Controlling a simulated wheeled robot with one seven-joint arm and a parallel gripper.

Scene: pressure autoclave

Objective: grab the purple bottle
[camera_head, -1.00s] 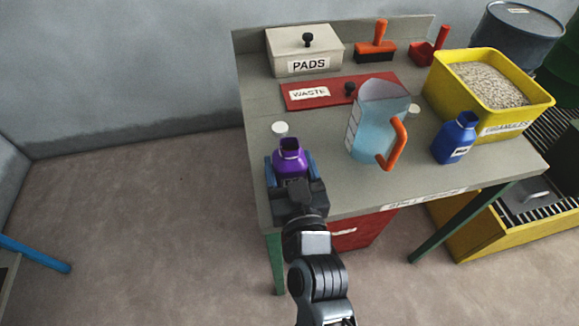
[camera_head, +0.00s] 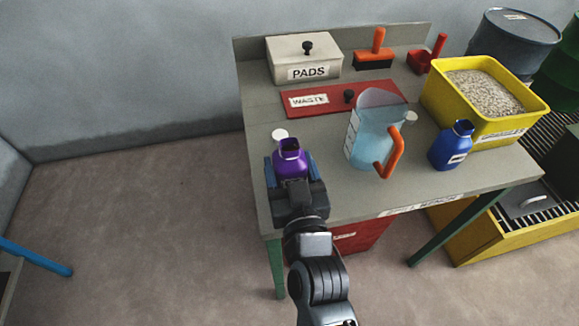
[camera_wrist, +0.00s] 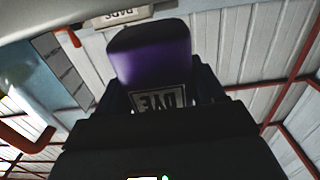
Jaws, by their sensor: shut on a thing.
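The purple bottle (camera_head: 290,163) is at the left front of the grey workbench, with its dark open mouth facing up. My gripper (camera_head: 290,170) is shut on it, with one blue finger on each side. In the wrist view the purple bottle (camera_wrist: 150,55) fills the upper middle, and its label reads DYE. The dark gripper (camera_wrist: 155,105) covers its lower part. A white cap (camera_head: 279,135) sits just behind the bottle in the head view. Whether the bottle's base touches the bench is hidden by my gripper.
A clear jug (camera_head: 368,140) with an orange handle and a blue bottle (camera_head: 451,147) stand to the right. A red WASTE lid (camera_head: 335,98), a PADS box (camera_head: 304,60), two brushes or scoops and a yellow granules bin (camera_head: 470,120) are behind.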

